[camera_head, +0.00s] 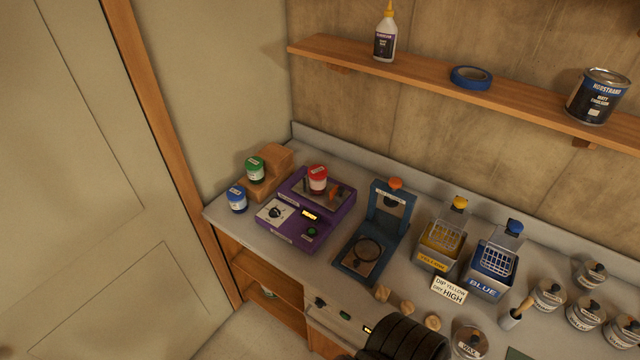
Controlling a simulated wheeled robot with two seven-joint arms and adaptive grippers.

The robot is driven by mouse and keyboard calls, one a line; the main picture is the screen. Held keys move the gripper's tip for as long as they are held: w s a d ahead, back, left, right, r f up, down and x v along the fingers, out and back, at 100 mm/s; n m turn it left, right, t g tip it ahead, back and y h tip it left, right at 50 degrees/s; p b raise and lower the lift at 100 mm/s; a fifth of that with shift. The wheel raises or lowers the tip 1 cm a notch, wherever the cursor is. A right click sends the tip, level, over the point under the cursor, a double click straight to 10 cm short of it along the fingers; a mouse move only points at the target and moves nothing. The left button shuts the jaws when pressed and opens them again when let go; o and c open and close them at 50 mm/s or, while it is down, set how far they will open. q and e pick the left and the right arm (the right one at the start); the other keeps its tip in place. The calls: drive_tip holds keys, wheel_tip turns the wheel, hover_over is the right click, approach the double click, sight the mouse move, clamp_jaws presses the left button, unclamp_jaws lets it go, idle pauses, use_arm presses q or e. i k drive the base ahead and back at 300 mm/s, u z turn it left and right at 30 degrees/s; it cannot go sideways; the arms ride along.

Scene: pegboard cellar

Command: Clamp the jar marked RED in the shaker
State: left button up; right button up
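The jar with a red lid (318,173) stands upright on the grey top plate of the purple machine, which looks like the shaker (294,238). A small orange part (335,195) sits beside the jar on the plate; I cannot tell whether it grips the jar. The shaker's front has a dial (275,212), a lit yellow display (309,215) and a green button (312,232). Neither of my grippers can be made out in this view. A black ribbed part of mine (407,341) shows at the bottom edge.
Right are a blue press-like stand (357,262), yellow (438,248) and blue (490,271) basket tanks, and several tins. A shelf (430,78) hangs above.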

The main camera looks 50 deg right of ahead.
sight(336, 194)
drive_tip(key=i, duration=0.8)
drive_tip(key=z, duration=2.55)
drive_tip(key=i, duration=0.5)
drive_tip(key=u, duration=0.1)
